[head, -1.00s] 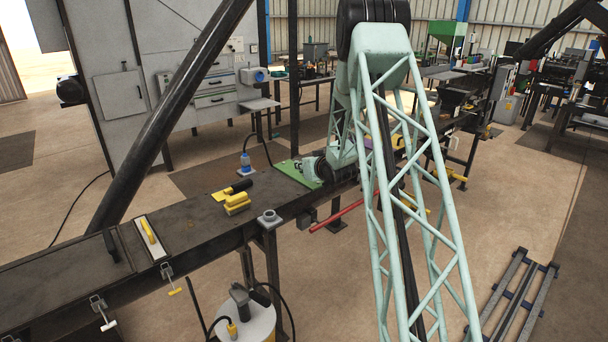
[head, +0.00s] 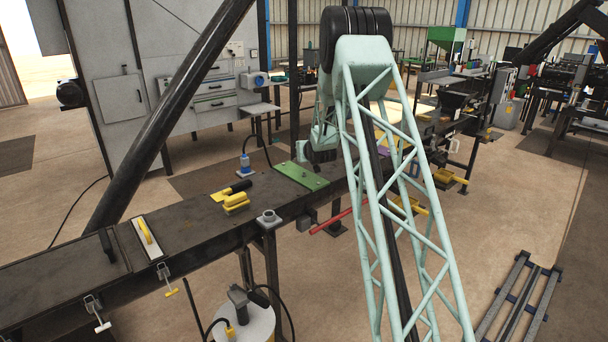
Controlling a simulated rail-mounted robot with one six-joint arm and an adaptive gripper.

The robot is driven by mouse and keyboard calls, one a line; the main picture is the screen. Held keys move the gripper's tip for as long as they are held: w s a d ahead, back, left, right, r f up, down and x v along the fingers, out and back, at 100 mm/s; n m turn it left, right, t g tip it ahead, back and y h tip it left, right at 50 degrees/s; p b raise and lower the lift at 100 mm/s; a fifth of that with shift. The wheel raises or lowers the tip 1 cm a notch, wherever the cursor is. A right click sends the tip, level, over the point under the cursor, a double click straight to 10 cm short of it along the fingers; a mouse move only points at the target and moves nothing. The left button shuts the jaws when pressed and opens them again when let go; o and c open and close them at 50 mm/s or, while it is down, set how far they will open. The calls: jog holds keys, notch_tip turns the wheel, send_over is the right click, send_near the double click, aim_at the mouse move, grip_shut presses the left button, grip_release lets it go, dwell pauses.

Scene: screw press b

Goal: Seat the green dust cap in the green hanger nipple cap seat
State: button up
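A flat green plate (head: 301,176) lies on the dark bench, with small marks on its top. I cannot make out a separate green dust cap, nor tell whether the plate carries the green hanger nipple cap seat. My gripper (head: 321,156) is a small dark shape at the end of my pale green arm, just beyond and above the plate's right end. My arm partly covers it. Its fingers are too small and dark to tell whether they are open, shut or holding something.
A red bar (head: 336,220) sticks out in front.

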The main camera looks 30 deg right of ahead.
jog(key=shift+f, duration=0.15)
dwell(0.3)
jog(key=shift+f+b, duration=2)
jog(key=shift+f, duration=0.65)
jog(key=shift+b, duration=0.7)
jog(key=shift+f+b, duration=1)
jog(key=shift+f, duration=0.45)
jog(key=o, duration=1)
jog(key=shift+c, duration=0.2)
jog(key=shift+r, duration=0.1)
